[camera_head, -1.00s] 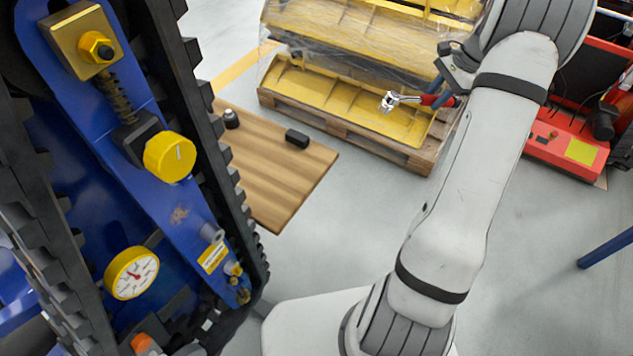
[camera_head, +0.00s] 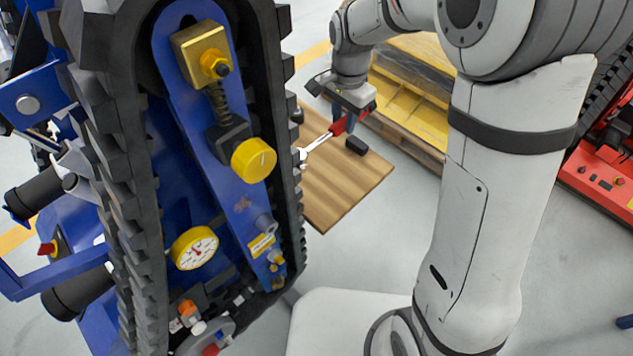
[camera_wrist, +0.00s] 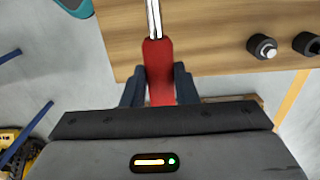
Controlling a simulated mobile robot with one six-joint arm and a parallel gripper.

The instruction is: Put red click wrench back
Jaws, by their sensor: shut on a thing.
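The red click wrench has a red handle and a silver shaft and head. In the head view the red click wrench (camera_head: 326,138) points down and left, with its head close to the black track of the blue carrier. My gripper (camera_head: 351,122) is shut on its red handle and holds it over the wooden board. In the wrist view the red handle (camera_wrist: 158,70) sits between the two dark fingers of my gripper (camera_wrist: 159,85), and the silver shaft runs off the top edge.
The wooden board (camera_head: 345,195) carries a black block (camera_head: 356,145); black sockets (camera_wrist: 262,46) show in the wrist view. The blue carrier (camera_head: 215,130) with its track stands left. A pallet with yellow parts (camera_head: 405,105) lies behind. A red machine (camera_head: 600,178) stands right.

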